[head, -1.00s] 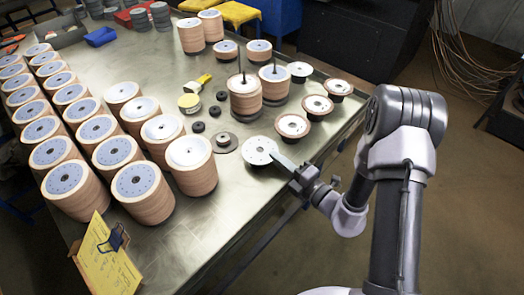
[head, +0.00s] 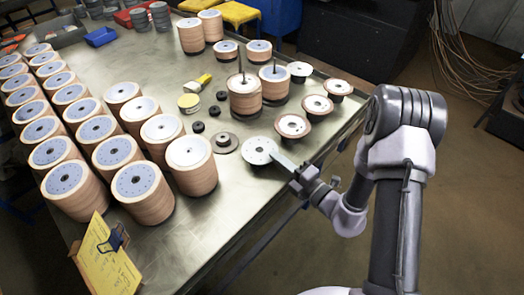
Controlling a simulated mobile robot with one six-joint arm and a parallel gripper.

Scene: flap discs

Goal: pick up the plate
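A round, pale plate (head: 256,150) with small holes lies near the front right edge of the metal table (head: 232,208). My gripper (head: 277,157) reaches in from the right and its tip overlaps the plate's right side in the picture. I cannot tell from this view whether the fingers touch the plate or how far apart they are. Part of the plate's right rim is hidden by the gripper.
Several tall stacks of discs (head: 145,194) fill the table's left side. A grey ring-shaped disc (head: 224,142) lies just left of the plate. A flap disc (head: 292,126) sits close behind my gripper. Two stacks on upright rods (head: 244,97) stand farther back. A yellow sheet (head: 104,262) stands at the front.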

